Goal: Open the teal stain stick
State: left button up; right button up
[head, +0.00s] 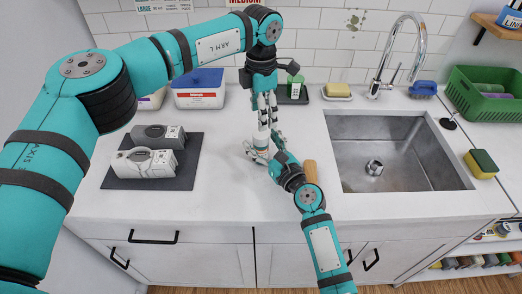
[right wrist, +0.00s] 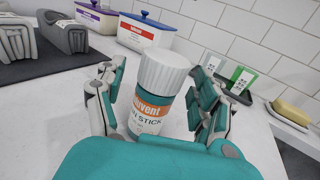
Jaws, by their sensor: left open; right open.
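The teal stain stick (right wrist: 150,108) stands upright on the counter, with a ribbed white cap (right wrist: 163,70) and an orange-banded white label. In the head view the stick (head: 262,141) is small and partly hidden by the grippers. My right gripper (right wrist: 158,110) is open, with one finger on either side of the stick's body; whether either finger touches it I cannot tell. My left gripper (head: 267,112) points down, open, just above the cap area in the head view. Its fingers do not clearly show in the right wrist view.
A dark mat (head: 120,183) with grey devices (head: 147,162) lies left. A blue-lidded tub (head: 199,96) and a soap dish (head: 337,97) stand behind. A wooden piece (head: 310,171) lies right of my right gripper. The sink (head: 345,122) is further right. The counter front-left is clear.

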pick_arm(q)
jog(key=shift+w+a+f, duration=0.1)
pick_arm(e)
jog(key=shift+w+a, duration=0.25)
jog(key=shift+w, duration=0.15)
jog(key=shift+s+d, duration=0.1)
jog(key=shift+s, duration=0.05)
jog(key=shift+c, duration=0.4)
